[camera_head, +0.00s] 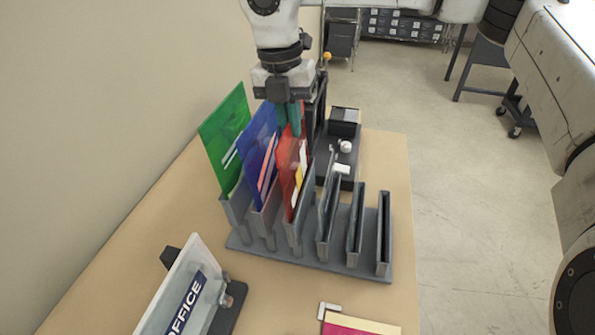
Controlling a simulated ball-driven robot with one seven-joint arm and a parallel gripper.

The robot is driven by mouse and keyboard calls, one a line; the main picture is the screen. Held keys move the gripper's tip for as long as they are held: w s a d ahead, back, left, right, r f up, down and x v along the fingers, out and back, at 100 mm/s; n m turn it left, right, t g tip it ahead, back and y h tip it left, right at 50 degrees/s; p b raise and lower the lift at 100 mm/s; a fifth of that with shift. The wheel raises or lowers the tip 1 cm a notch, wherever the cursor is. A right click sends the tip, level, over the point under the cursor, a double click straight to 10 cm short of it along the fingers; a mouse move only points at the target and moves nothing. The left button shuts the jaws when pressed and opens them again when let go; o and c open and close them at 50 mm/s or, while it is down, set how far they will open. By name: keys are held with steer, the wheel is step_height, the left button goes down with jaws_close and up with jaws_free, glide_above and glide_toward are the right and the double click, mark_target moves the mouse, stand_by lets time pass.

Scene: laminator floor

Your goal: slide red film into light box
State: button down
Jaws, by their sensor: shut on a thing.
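The red film (287,172) stands upright in a slot of the grey rack (375,268), with white and yellow marks on its face. My gripper (289,122) comes down from above with its green fingertips shut on the top of the red film. The film's lower edge is inside the slot and hidden. A dark upright frame (318,108) stands just behind my gripper, partly covered by it. I cannot tell whether this frame is the light box.
A blue film (256,150) and a green film (224,137) stand left of the red one. The rack's right slots look empty. An OFFICE sign (187,290) stands front left. A dark tray (341,160) with small items lies behind the rack. A magenta-and-yellow sheet (355,326) lies in front.

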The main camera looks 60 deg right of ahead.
step_height(320, 180, up, 10)
steer(key=w+p, duration=0.1)
steer(key=p, duration=0.4)
steer(key=shift+a, duration=0.15)
stand_by(0.3)
steer(key=shift+a+r, duration=0.1)
